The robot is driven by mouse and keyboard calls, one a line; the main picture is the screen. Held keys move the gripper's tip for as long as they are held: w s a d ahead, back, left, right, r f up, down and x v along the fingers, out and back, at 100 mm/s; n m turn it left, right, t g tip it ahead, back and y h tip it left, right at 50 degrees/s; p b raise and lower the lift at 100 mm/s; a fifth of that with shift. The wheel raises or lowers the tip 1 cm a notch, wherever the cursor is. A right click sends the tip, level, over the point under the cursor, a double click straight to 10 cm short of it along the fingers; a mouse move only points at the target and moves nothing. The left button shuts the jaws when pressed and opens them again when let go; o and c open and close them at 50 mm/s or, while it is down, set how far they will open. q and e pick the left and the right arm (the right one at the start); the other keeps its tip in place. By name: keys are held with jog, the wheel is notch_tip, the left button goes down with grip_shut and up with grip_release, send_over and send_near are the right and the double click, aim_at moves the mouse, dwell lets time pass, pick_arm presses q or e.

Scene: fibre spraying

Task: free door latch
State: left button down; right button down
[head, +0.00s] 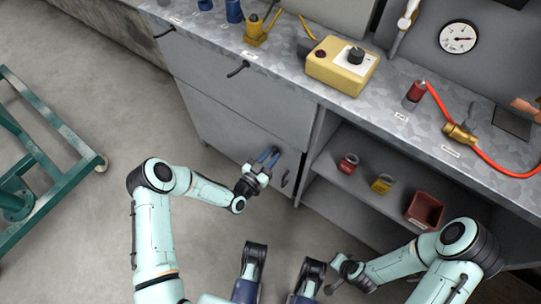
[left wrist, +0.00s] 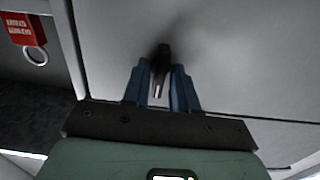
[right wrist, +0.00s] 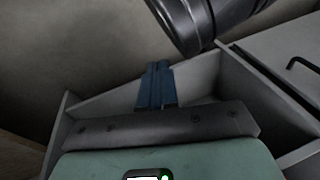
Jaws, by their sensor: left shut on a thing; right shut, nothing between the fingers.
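The grey cabinet door (head: 243,133) is closed under the bench, with a dark handle (head: 285,180) near its right edge. My left gripper (head: 270,154) is at the door's upper right part. In the left wrist view its blue fingers (left wrist: 161,88) are shut on a dark latch piece (left wrist: 162,62) that stands out from the grey panel. In the head view the fingers hide this piece. My right gripper (head: 340,270) is low in front of the shelves. In the right wrist view its blue fingers (right wrist: 156,84) are together and empty.
A green frame (head: 45,150) stands left; the floor between is clear.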

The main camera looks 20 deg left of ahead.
aim_at(272, 155)
pick_arm(q)
jog(key=c, duration=1.2)
grip_release()
jog(key=shift+o, duration=0.2)
